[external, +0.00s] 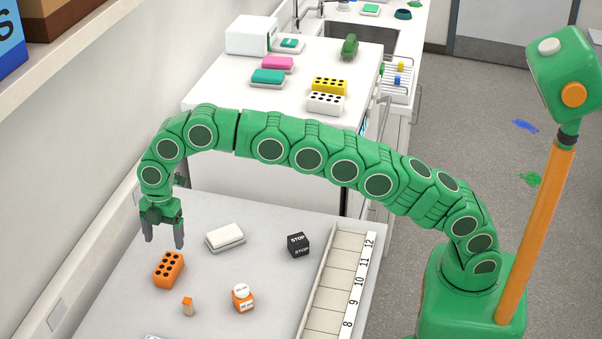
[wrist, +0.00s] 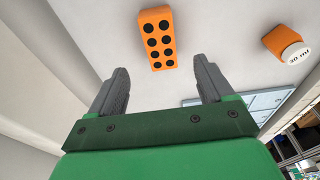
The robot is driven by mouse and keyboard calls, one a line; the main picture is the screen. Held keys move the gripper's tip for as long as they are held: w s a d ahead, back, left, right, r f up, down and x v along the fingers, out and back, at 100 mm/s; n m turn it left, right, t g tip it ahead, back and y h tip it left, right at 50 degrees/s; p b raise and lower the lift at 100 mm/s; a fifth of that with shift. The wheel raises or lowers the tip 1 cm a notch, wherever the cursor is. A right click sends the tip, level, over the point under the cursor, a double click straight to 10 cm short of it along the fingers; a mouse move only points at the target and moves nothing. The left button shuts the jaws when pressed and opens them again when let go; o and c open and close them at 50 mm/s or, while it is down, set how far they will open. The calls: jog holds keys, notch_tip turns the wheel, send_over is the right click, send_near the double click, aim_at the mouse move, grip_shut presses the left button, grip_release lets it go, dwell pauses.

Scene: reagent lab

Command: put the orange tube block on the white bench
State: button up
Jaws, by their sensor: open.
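The orange tube block (external: 168,270) has two rows of dark holes and lies on the pale grey near table (external: 212,302). In the wrist view the block (wrist: 157,37) shows beyond my fingertips, between their lines. My gripper (external: 164,243) is open and empty, fingers pointing down, above and slightly left of the block. Its two grey fingers (wrist: 160,65) are spread apart in the wrist view and do not appear to touch the block. The white bench (external: 222,92) stands behind the near table, with clear top at its front left.
A white slab (external: 225,237), a black STOP cube (external: 298,245), an orange bottle (external: 243,299) and a small orange piece (external: 188,306) lie nearby. A numbered tray (external: 328,319) lines the right. Yellow (external: 330,85) and white (external: 325,104) tube blocks sit on the bench.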

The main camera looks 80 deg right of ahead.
notch_tip(320, 180, up, 2)
jog(key=shift+d+r, duration=0.15)
jog(key=s+d+r+m, duration=0.3)
jog(key=s+d+r, duration=0.15)
jog(key=s, duration=0.45)
jog(key=s+d+r+m+g, duration=0.1)
jog(key=s+d+r+m, duration=0.3)
jog(key=s, duration=0.5)
jog(key=s+d+r+m, duration=0.2)
jog(key=s+d, duration=0.3)
jog(key=s, duration=0.3)
jog(key=s+d+f+m, duration=0.2)
jog(key=s+d+m, duration=0.1)
jog(key=s, duration=0.8)
jog(key=s+d+f+m+h, duration=0.1)
jog(key=s+d+f+m, duration=0.1)
jog(key=s, duration=0.9)
jog(key=s+d+f+m, duration=0.2)
jog(key=s+d+m, duration=0.2)
jog(key=s, duration=0.8)
jog(key=shift+d+f+g+h, duration=0.15)
jog(key=shift+f+g+h, duration=0.2)
jog(key=shift+g+h, duration=0.05)
